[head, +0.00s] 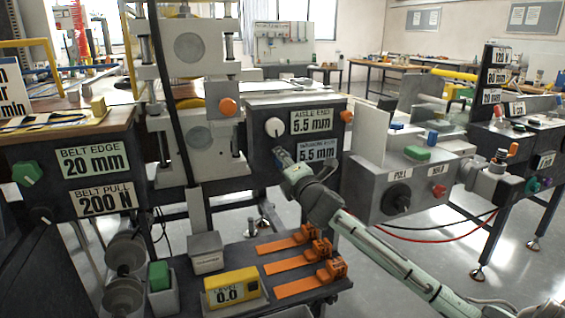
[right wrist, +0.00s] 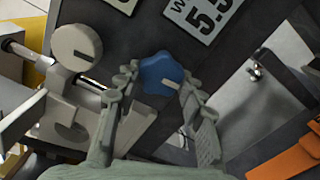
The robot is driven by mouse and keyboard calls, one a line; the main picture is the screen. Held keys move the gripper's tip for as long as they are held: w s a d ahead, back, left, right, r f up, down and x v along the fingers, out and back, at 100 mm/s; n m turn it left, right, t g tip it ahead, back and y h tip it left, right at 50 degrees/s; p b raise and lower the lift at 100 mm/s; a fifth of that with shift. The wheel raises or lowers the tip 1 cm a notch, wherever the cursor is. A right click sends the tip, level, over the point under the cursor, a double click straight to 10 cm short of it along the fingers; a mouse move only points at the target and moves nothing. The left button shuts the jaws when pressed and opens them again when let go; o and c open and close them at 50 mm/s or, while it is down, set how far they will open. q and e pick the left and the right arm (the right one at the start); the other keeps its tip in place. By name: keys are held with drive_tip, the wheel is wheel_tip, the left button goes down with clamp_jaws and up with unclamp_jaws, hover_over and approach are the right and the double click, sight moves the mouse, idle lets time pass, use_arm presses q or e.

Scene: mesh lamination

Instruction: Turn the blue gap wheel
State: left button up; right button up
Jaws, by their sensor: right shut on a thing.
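The blue gap wheel (right wrist: 160,70) is a lobed knob with a pale pointer mark, on the dark panel (right wrist: 125,45). In the right wrist view it sits between the fingertips of my right gripper (right wrist: 160,84), which is shut on it from both sides. In the head view my right gripper (head: 282,158) reaches the panel below the white wheel (head: 274,127) and hides the blue wheel. The upper plate (head: 311,121) reads AISLE END 5.5 mm. The plate below (head: 318,150) also reads 5.5 mm, its top line partly unclear. My left gripper is not in view.
The white wheel also shows left of my fingers in the wrist view (right wrist: 77,47). A low shelf (head: 240,260) holds orange gauges (head: 305,278) and a yellow meter (head: 231,288) reading 0.0.

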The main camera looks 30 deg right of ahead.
drive_tip(key=o, duration=1.2)
drive_tip(key=shift+c, duration=0.2)
drive_tip(key=shift+s, duration=0.1)
drive_tip(key=v, duration=1.1)
drive_tip(key=shift+s, duration=0.4)
drive_tip(key=shift+a+f, duration=0.1)
